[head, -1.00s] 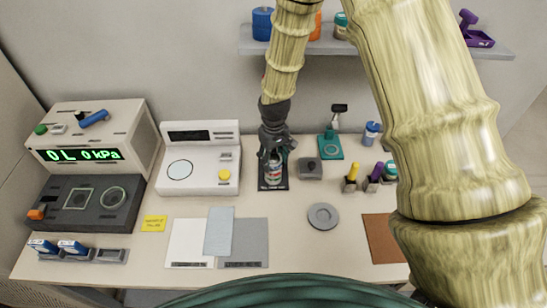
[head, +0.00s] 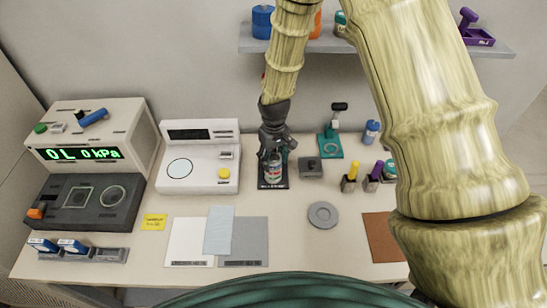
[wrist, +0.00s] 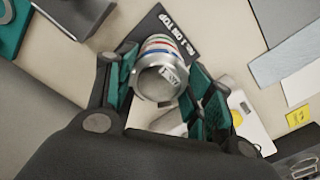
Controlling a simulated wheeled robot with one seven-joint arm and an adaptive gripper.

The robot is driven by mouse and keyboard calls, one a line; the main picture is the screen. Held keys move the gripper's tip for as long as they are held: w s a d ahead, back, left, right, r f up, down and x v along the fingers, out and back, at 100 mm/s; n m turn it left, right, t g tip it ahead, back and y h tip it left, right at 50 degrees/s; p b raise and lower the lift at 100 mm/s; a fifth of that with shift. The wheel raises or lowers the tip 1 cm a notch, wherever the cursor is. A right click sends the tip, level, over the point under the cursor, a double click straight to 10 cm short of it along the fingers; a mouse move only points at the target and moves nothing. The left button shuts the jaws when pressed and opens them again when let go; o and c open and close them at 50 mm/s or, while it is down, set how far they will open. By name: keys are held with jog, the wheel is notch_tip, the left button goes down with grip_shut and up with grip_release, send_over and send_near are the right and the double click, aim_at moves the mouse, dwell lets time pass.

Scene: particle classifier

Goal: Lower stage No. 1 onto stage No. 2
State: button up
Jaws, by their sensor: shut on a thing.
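My gripper (head: 272,157) points down over the dark mat (head: 271,186) at the back middle of the bench. It is shut on a silvery metal cylinder, stage No. 1 (wrist: 158,82), with a finger on each side in the wrist view (wrist: 162,88). Blue and red bands show on the silvery body beyond its near rim. The mat also shows in the wrist view (wrist: 187,25), with white lettering ending in "1 ON TOP". Stage No. 2 cannot be made out apart from the held cylinder. Any contact between the two is hidden.
A white instrument with a yellow knob (head: 199,160) stands left of the mat. A small grey block (head: 310,167) and a green stand (head: 331,145) are close on the right. A round grey dish (head: 323,214) lies in front. My arm covers the right side.

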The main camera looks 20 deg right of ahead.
jog(key=shift+f, duration=0.2)
jog(key=o, duration=1.2)
jog(key=shift+r, duration=0.1)
